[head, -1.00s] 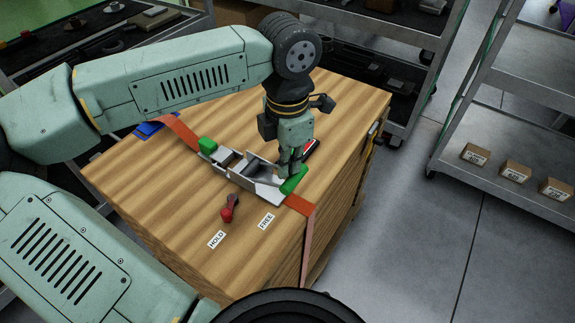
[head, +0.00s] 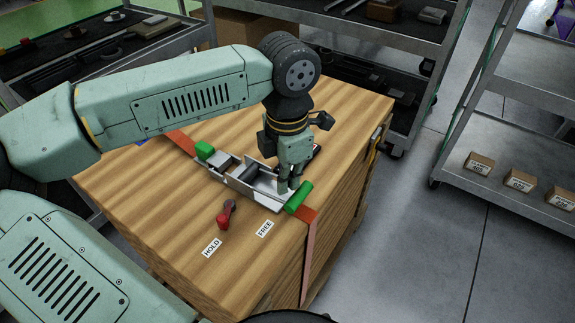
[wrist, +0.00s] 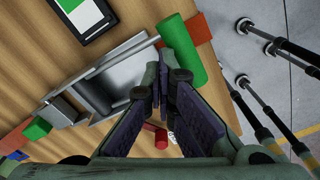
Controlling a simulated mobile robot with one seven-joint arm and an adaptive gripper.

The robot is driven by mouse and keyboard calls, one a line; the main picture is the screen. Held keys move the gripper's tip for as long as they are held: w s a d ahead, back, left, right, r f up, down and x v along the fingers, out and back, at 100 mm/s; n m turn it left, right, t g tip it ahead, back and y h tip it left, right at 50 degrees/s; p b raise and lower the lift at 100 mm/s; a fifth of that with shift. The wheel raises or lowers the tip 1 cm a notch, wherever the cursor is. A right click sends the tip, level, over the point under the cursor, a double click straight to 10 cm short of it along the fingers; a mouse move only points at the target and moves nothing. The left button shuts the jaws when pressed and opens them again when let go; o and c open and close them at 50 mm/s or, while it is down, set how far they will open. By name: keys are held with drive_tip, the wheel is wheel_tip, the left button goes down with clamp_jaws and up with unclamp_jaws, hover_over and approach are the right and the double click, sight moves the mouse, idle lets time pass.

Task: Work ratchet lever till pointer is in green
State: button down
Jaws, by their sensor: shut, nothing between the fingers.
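The metal ratchet (head: 255,182) lies on the wooden crate top with an orange strap (head: 310,222) running through it. Its lever ends in a green handle (head: 299,198), at the right end; the handle also shows in the wrist view (wrist: 182,55). My gripper (head: 286,188) is shut and empty, pointing down beside the handle on its ratchet side; contact is unclear. In the wrist view its fingertips (wrist: 160,85) are together just below the handle. A dark gauge device (wrist: 84,17) with a green patch is partly visible; its pointer cannot be made out.
A red selector lever (head: 226,215) stands near the HOLD label (head: 211,248) and FREE label (head: 264,229). A green block (head: 204,150) is at the ratchet's left end. Shelf carts stand behind and right, one with small boxes (head: 520,181). Floor to the right is clear.

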wheel_tip(320, 180, up, 10)
drive_tip(key=p, duration=0.5)
drive_tip(key=shift+d+p, duration=0.15)
drive_tip(key=shift+p, duration=0.15)
idle(0.7)
